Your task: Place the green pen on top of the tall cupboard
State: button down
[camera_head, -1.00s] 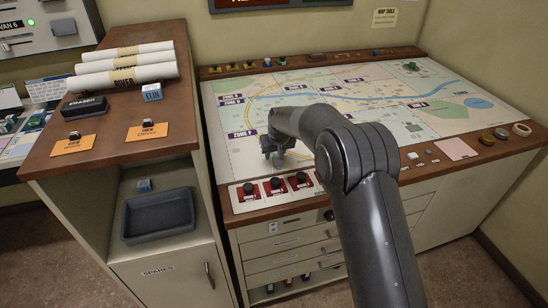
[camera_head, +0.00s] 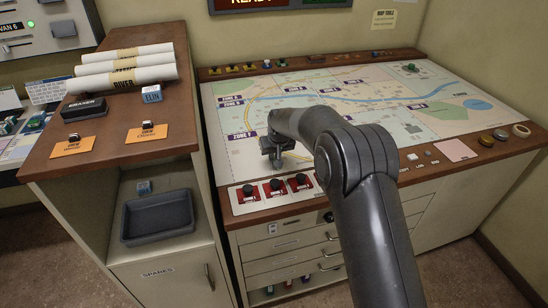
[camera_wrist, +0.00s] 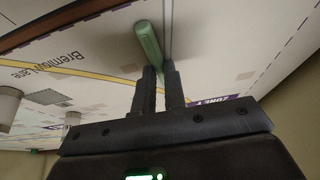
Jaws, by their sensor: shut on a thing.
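My gripper (camera_wrist: 158,70) shows in the wrist view with its two dark fingers close together, shut on a green pen (camera_wrist: 149,45). The pen points away from the fingers, over the map. In the head view my gripper (camera_head: 276,160) is small and dark above the near left part of the map table, and the pen cannot be made out there. The tall cupboard (camera_head: 105,125) stands at the left, with a brown wooden top, apart from my gripper.
On the cupboard top are rolled maps (camera_head: 125,68), a black eraser box (camera_head: 84,107), a blue ELIN block (camera_head: 152,92) and two orange cards (camera_head: 147,133). Its front middle is bare. Red-based knobs (camera_head: 275,188) line the map table's (camera_head: 380,115) near edge.

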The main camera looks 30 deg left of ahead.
jog(key=shift+r, duration=0.1)
notch_tip(320, 180, up, 4)
jog(key=shift+r, duration=0.2)
jog(key=w+d+r, duration=0.2)
jog(key=d+r, duration=0.4)
jog(key=d, duration=0.6)
jog(key=s+d+f+m+h, duration=0.15)
jog(key=d+m, duration=0.25)
jog(key=d, duration=0.9)
jog(key=d+f+m+t+h, duration=0.15)
jog(key=d+m, duration=0.25)
jog(key=d, duration=1)
jog(key=s+d+f+m+g+h, duration=0.15)
jog(key=d+m, duration=0.25)
jog(key=d, duration=0.9)
jog(key=s+f+n, duration=0.1)
jog(key=s+f, duration=0.1)
jog(key=f, duration=0.3)
jog(key=s+d+f+n+t+y, duration=0.1)
jog(key=s+f, duration=0.2)
jog(key=f, duration=0.3)
jog(key=s+f+n, duration=0.1)
jog(key=s+f, duration=0.1)
jog(key=f, duration=0.4)
jog(key=shift+s+d+f, duration=0.15)
jog(key=shift+s, duration=0.25)
